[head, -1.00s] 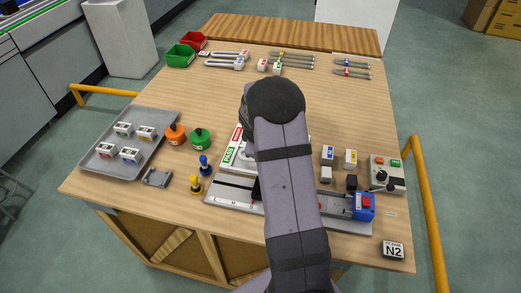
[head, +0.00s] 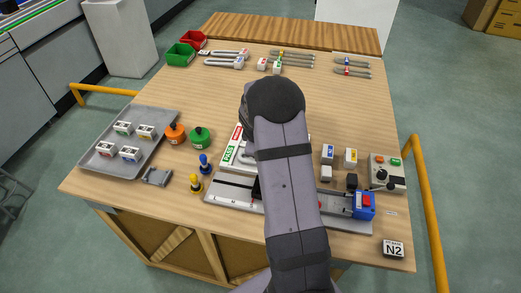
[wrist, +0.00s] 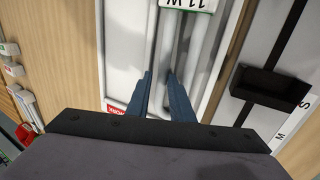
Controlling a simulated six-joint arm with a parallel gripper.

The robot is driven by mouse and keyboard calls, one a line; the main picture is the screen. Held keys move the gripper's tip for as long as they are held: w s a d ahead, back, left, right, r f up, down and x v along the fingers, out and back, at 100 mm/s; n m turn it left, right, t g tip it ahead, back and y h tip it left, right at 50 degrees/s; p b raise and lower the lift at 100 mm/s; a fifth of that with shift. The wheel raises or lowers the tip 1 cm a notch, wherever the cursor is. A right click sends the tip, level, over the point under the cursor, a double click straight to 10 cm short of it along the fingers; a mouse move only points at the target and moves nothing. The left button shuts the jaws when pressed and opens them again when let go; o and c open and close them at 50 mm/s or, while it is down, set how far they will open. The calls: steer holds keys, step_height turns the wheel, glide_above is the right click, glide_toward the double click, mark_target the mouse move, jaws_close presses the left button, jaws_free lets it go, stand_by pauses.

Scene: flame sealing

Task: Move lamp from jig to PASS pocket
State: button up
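My gripper (wrist: 160,74) is over the white pocket tray; the arm hides it in the head view. Its two blue fingers stand a little apart, with a pale strip between the tips. A white block marked "11 W" (wrist: 188,5), seemingly the lamp's base, lies at the top of the wrist view, with pale tube-like strips below it. I cannot tell whether the fingers touch a tube. The tray's green PASS label (head: 229,155) shows in the head view, and a red label (wrist: 115,109) shows in the wrist view. The jig (head: 234,194) is partly hidden by my arm.
A dark block (wrist: 270,86) stands on the jig, right of the tray. A blue unit (head: 364,205) sits at the jig's right end. Yellow and blue pegs (head: 196,184) and green and orange knobs (head: 200,138) stand left.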

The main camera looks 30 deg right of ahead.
steer(key=shift+r, duration=0.15)
steer(key=shift+r+p, duration=1.1)
steer(key=o, duration=0.6)
steer(key=shift+c, duration=0.2)
steer(key=b+v, duration=0.2)
steer(key=v, duration=0.5)
steer(key=shift+r, duration=0.15)
